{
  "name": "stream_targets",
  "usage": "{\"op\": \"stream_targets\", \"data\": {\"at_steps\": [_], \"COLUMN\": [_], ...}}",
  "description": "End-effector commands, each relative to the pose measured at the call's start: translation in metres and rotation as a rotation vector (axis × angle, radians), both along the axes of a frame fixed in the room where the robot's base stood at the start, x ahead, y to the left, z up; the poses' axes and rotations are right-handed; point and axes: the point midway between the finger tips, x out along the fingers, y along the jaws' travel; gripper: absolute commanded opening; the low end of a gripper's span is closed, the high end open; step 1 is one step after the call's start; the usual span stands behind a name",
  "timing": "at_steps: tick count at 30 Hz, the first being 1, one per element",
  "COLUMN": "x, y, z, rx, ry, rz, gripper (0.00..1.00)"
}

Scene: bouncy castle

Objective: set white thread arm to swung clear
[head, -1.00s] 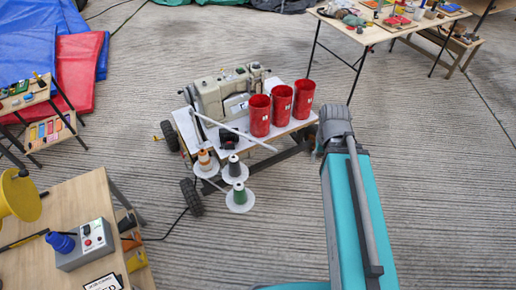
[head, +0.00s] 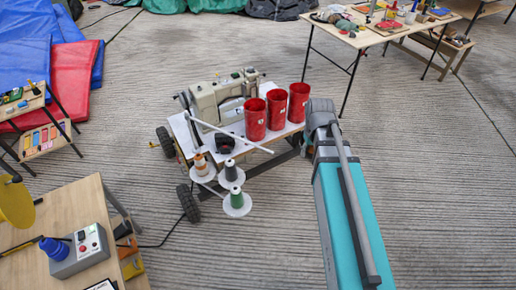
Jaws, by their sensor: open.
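The white thread arm (head: 232,138) is a thin white rod on the sewing machine cart. It slants from the machine's left side down to the right, crossing in front of the sewing machine (head: 225,98) and above the front edge of the white cart top (head: 180,127). Its right end lies just below the red cups. My teal arm reaches up from the bottom right to a grey joint right of the cart.
Red cups (head: 255,120) stand on the cart's right part. Thread spools (head: 236,202) on white discs sit at its front. A table with a grey control box (head: 80,251) is at lower left. Concrete floor is clear in front and right.

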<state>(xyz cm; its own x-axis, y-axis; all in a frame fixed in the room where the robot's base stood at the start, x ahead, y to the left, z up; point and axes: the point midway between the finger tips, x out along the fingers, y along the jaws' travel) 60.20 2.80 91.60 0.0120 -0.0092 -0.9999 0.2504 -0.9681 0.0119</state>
Motion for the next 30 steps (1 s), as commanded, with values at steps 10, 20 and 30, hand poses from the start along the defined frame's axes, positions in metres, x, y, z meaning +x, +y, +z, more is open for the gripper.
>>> {"op": "stream_targets", "data": {"at_steps": [10,20,30], "x": [0.138,0.182,0.181], "y": [0.119,0.186,0.188], "z": [-0.047,-0.061,-0.060], "rx": [-0.030,-0.048,-0.049], "ry": [-0.019,-0.028,-0.028], "rz": [0.570,0.853,0.863], "gripper": [0.54,0.54,0.54]}}
